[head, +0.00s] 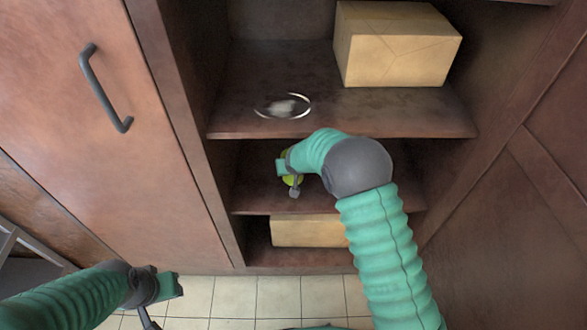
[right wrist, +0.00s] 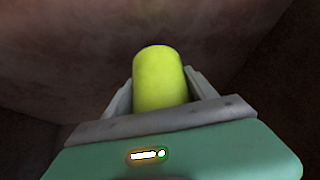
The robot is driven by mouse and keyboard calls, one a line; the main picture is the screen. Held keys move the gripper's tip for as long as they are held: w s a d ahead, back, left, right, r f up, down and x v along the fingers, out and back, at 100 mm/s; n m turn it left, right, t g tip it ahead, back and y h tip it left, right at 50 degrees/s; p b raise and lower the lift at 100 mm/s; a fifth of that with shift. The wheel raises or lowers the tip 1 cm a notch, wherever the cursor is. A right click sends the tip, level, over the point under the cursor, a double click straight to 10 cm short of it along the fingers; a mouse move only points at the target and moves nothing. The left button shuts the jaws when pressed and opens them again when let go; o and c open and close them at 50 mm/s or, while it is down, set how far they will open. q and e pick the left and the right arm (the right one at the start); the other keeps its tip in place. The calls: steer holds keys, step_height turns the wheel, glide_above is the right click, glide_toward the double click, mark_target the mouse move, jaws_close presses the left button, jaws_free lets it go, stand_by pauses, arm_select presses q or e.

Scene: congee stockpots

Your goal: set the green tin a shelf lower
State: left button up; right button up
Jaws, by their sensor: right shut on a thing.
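The green tin (right wrist: 160,78) is a yellow-green cylinder between the two fingers of my right gripper (right wrist: 160,90) in the right wrist view. In the head view my right gripper (head: 291,180) reaches into the middle shelf opening, shut on the tin (head: 291,181), which is mostly hidden behind the gripper. The middle shelf (head: 262,198) lies below it; I cannot tell whether the tin touches it. The upper shelf (head: 340,115) is above. My left gripper (head: 160,300) is low at the left, in front of the cabinet, apart from the tin; its fingers look spread with nothing between them.
A tan box (head: 395,45) stands at the right of the upper shelf. Another tan box (head: 305,232) is in the bottom compartment. A closed door with a dark handle (head: 105,88) is at the left.

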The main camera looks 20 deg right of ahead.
step_height(320, 180, down, 3)
steer(key=b, duration=0.2)
steer(key=shift+s+b, duration=0.1)
steer(key=shift+b, duration=0.3)
steer(key=shift+d+f, duration=0.1)
steer(key=shift+f, duration=0.2)
steer(key=shift+d+r, duration=0.1)
steer(key=shift+c, duration=0.9)
steer(key=o, duration=1.9)
